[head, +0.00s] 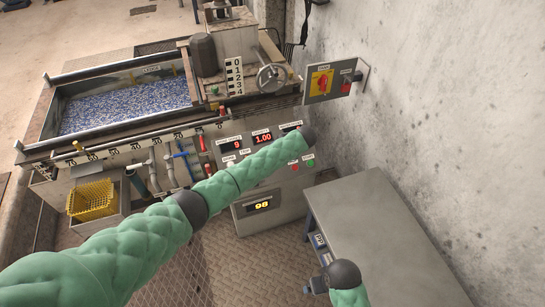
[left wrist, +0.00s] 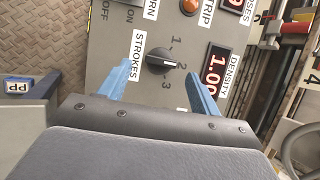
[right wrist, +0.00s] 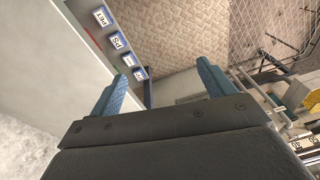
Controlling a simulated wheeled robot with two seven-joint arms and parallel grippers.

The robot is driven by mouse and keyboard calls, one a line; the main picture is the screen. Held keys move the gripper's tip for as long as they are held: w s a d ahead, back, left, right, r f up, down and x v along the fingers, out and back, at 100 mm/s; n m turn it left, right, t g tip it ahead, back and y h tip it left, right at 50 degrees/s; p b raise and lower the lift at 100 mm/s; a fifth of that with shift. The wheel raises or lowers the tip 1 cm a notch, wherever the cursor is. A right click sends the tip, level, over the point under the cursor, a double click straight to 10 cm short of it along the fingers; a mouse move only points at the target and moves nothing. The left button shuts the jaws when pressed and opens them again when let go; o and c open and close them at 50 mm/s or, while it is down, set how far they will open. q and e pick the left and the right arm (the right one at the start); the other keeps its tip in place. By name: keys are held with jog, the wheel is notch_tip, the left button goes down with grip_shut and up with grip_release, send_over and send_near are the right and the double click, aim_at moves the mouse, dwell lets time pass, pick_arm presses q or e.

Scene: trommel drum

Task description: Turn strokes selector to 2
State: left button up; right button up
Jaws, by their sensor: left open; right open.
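The strokes selector (left wrist: 160,62) is a small dark round knob on the grey panel (left wrist: 118,42), with 1, 2 and 3 printed around it. Its white mark appears to point toward the 2. My left gripper (left wrist: 158,70) is open, with one blue finger on each side of the knob; both fingers look apart from it. In the head view my left arm crosses in front of the control panel (head: 228,160) and hides the selector. My right gripper (right wrist: 162,75) is open and empty, low near the grey table.
The panel carries a red density display (head: 263,138) reading 1.00 and a trip button (left wrist: 189,6). A grey table (head: 385,235) stands at right, with labelled bins (right wrist: 115,40) along its edge. A red rotary switch (head: 321,82) is on the wall. A tank of blue granules (head: 47,120) is at left.

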pick_arm(q)
jog(key=v, duration=0.4)
jog(key=shift+d+r, duration=0.1)
jog(key=shift+r, duration=0.1)
pick_arm(e)
notch_tip(320, 180, up, 4)
jog(key=shift+s+a+r, duration=0.1)
jog(key=shift+s, duration=0.05)
jog(key=shift+s+d+f, duration=0.1)
jog(key=shift+d+f, duration=0.1)
jog(key=shift+d, duration=0.1)
pick_arm(q)
jog(key=shift+n, duration=0.3)
